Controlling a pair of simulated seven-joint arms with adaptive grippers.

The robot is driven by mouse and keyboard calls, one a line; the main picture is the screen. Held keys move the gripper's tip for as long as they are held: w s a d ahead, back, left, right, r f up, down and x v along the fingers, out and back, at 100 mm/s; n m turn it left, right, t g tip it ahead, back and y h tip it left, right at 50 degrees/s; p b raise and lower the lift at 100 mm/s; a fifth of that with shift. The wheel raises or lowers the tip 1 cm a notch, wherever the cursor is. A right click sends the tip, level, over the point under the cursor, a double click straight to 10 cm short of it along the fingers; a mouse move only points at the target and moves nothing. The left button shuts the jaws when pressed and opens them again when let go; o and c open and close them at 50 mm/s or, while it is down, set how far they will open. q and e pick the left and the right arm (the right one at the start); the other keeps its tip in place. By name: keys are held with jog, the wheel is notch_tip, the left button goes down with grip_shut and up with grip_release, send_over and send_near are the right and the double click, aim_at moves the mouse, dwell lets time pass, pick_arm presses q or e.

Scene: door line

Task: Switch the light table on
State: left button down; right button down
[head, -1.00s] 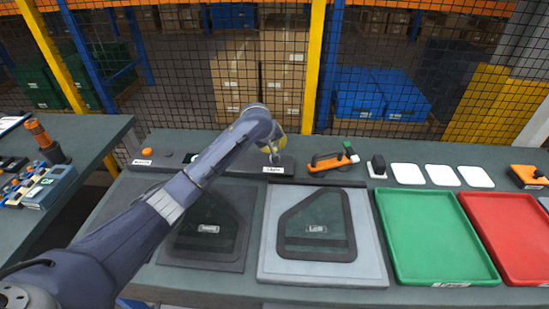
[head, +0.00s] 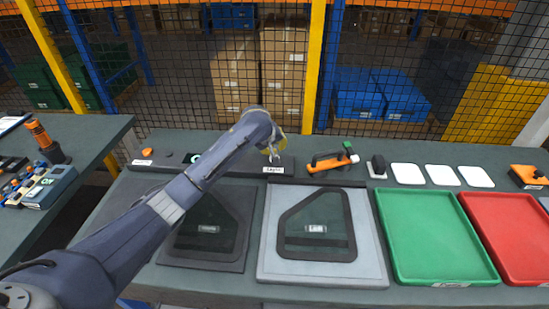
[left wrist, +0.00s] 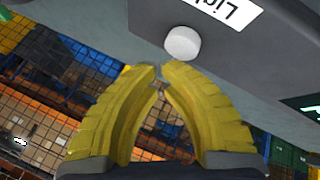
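A dark control bar (head: 232,163) runs along the back of the bench, with a white "Light" label (head: 273,169) at its right part. In the left wrist view, a round white button (left wrist: 182,43) stands out from the bar beside that label. My left gripper (head: 273,153) is at this button. Its yellow fingers (left wrist: 160,72) have their tips almost together, holding nothing, just by the button; contact is unclear. A pale grey panel (head: 372,258) lies in front, with a dark-framed window piece (head: 316,250) on it. My right gripper is out of view.
A dark mat (head: 200,263) with another window piece lies left, partly behind my arm. An orange-handled tool (head: 332,161), white squares (head: 443,175), a green tray (head: 437,283) and a red tray (head: 510,235) stand right. A mesh fence (head: 400,60) closes the back.

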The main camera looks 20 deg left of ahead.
pick_arm(q)
jog(key=shift+f, duration=0.2)
dwell(0.7)
jog(key=shift+f, duration=0.25)
jog(key=shift+f, duration=0.55)
dwell(1.1)
jog(key=shift+r, duration=1)
jog(key=shift+r, duration=2.5)
